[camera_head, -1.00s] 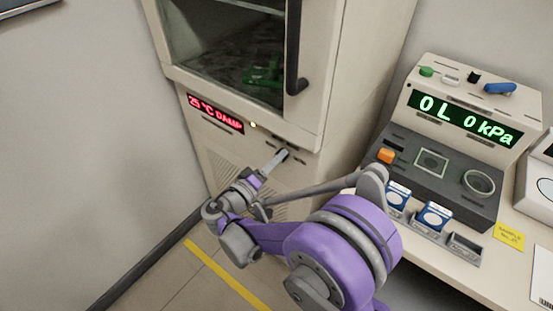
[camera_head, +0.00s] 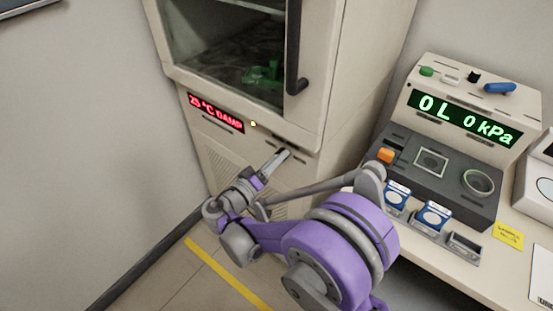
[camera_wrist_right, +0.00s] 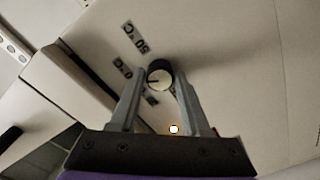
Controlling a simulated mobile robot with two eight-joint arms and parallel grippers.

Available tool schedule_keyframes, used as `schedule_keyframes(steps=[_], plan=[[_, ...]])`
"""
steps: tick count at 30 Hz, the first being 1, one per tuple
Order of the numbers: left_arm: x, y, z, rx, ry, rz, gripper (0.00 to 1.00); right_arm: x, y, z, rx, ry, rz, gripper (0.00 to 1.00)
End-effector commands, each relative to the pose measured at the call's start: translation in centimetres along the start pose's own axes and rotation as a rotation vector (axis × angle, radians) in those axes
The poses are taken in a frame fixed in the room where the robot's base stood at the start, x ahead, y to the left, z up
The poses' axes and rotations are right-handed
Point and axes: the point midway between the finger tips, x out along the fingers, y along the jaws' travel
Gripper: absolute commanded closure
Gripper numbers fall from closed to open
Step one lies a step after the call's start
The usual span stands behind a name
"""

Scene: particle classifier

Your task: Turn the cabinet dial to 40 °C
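The cabinet (camera_head: 250,133) stands at the back, and its red display (camera_head: 215,113) reads 25 °C DAMP. The dial (camera_wrist_right: 159,76), a round knob with a black rim, pale face and dark pointer mark, shows in the right wrist view. My right gripper (camera_wrist_right: 160,70) is open, with one finger on each side of the dial; I cannot tell whether either touches it. In the head view the gripper (camera_head: 286,153) is at the panel below the cabinet door and hides the dial. My left gripper is not in view.
A temperature label (camera_wrist_right: 134,38) is printed beside the dial, and a small lit lamp (camera_wrist_right: 174,129) is near the fingers. The door handle (camera_head: 292,55) juts out above. A console (camera_head: 470,120) with buttons and blue-white boxes stands on the bench at right.

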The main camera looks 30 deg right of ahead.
Motion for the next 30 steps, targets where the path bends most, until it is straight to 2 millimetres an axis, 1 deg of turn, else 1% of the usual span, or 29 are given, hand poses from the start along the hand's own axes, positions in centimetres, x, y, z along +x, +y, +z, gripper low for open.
schedule_keyframes(steps=[1, 3, 4, 11, 14, 17, 24, 27, 30], plan=[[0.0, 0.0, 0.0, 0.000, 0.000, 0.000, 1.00, 0.0, 0.0, 0.0, 0.000, 0.000, 0.000, 0.42], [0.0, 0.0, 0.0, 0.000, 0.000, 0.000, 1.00, 0.0, 0.0, 0.0, 0.000, 0.000, 0.000, 0.30], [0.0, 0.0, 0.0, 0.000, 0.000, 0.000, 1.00, 0.0, 0.0, 0.0, 0.000, 0.000, 0.000, 0.28], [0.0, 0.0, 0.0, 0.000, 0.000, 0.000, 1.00, 0.0, 0.0, 0.0, -0.001, 0.000, 0.000, 0.28], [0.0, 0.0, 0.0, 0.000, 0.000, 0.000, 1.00, -0.4, 0.0, 0.0, -0.001, 0.001, 0.000, 0.28], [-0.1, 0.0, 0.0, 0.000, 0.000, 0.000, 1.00, -1.6, 0.0, -0.1, -0.001, 0.002, -0.002, 0.28], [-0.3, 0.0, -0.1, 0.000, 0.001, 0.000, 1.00, -6.5, -0.1, -0.1, -0.001, 0.004, -0.004, 0.28], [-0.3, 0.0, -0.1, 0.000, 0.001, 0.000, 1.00, -8.2, 0.0, -0.1, -0.001, 0.003, -0.002, 0.28], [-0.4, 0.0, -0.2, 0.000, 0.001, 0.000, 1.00, -9.6, 0.0, -0.1, -0.001, 0.002, -0.002, 0.28]])
